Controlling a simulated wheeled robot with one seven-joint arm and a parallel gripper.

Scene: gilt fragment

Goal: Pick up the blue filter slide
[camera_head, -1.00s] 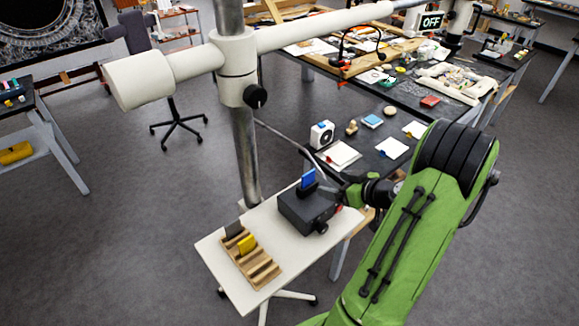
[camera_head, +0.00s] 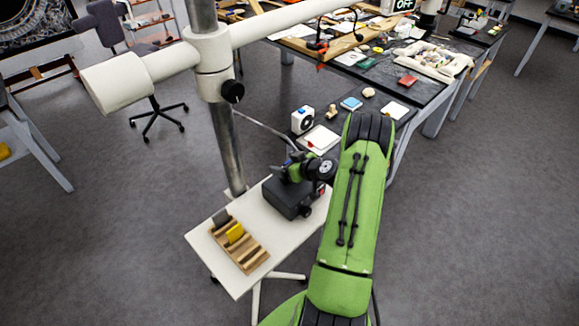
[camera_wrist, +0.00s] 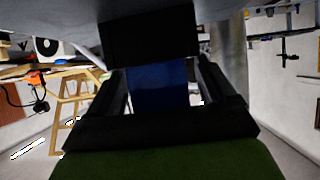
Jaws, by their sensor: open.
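The blue filter slide (camera_wrist: 157,88) shows in the wrist view between the two dark fingers of my gripper (camera_wrist: 164,97). My gripper is open around the slide, and I cannot tell whether either finger touches it. In the head view my gripper (camera_head: 290,171) is over the dark box (camera_head: 285,198) on the small white table. My gripper and arm hide the slide in that view.
A wooden slotted rack (camera_head: 245,256) holding a yellow slide (camera_head: 235,233) and a dark slide (camera_head: 220,217) lies on the white table (camera_head: 213,262). A metal post (camera_head: 228,150) with a white crossbar rises close behind. A cluttered dark bench (camera_head: 410,94) stands beyond.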

